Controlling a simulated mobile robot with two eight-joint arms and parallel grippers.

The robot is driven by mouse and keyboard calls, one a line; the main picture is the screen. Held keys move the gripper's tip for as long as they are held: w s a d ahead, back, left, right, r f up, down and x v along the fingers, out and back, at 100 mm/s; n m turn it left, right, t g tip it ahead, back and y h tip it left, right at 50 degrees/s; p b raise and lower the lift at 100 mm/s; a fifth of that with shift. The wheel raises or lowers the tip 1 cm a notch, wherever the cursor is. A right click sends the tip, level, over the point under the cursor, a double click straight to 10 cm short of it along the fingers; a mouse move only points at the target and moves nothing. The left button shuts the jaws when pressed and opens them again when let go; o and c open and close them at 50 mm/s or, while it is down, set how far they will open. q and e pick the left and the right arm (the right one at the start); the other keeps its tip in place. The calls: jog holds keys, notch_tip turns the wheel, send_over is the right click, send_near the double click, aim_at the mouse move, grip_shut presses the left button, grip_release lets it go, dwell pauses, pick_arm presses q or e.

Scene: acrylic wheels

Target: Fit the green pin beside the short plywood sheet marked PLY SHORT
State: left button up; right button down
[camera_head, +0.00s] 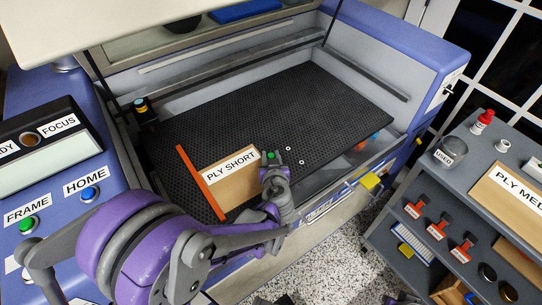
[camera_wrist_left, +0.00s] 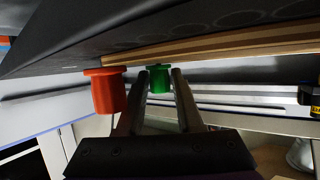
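The short plywood sheet (camera_head: 238,186), labelled PLY SHORT, lies on the black perforated bed (camera_head: 290,100) of the open machine, against an orange strip (camera_head: 200,183) on its left. My left gripper (camera_head: 271,160) is at the sheet's right edge. The green pin (camera_head: 270,155) shows as a small spot between its fingertips. In the left wrist view the green pin (camera_wrist_left: 160,79) sits between the two fingertips, which appear to touch its sides. The pin's lower end and its seating are not clear.
Two pale rings (camera_head: 288,149) (camera_head: 301,162) lie on the bed to the right of the gripper. A red pin (camera_wrist_left: 106,92) shows beside the fingers in the left wrist view. A grey shelf unit (camera_head: 470,150) stands at the right. The back of the bed is clear.

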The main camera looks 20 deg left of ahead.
pick_arm(q)
jog(key=o, duration=0.3)
jog(key=p+v, duration=0.1)
jog(key=v, duration=1)
jog(key=shift+p, duration=0.35)
jog(key=s+a+p, duration=0.1)
jog(key=s+r+g+p, duration=0.1)
jog(key=s+a+r+g+p, duration=0.1)
jog(key=shift+s+a+m, duration=0.2)
jog(key=shift+a+m, duration=0.15)
jog(key=shift+m, duration=0.05)
jog(key=s+d+r+m+g+h+p, duration=0.1)
jog(key=s+r+m+g+h+p, duration=0.1)
jog(key=s, duration=0.4)
jog(key=s+d+r+m+g+h+p, duration=0.2)
jog(key=s+r+m+h+p, duration=0.1)
jog(key=s+r+h+p, duration=0.1)
jog(key=shift+s+d+r+h+p, duration=0.3)
jog(key=shift+s+p, duration=0.35)
jog(key=shift+s, duration=0.35)
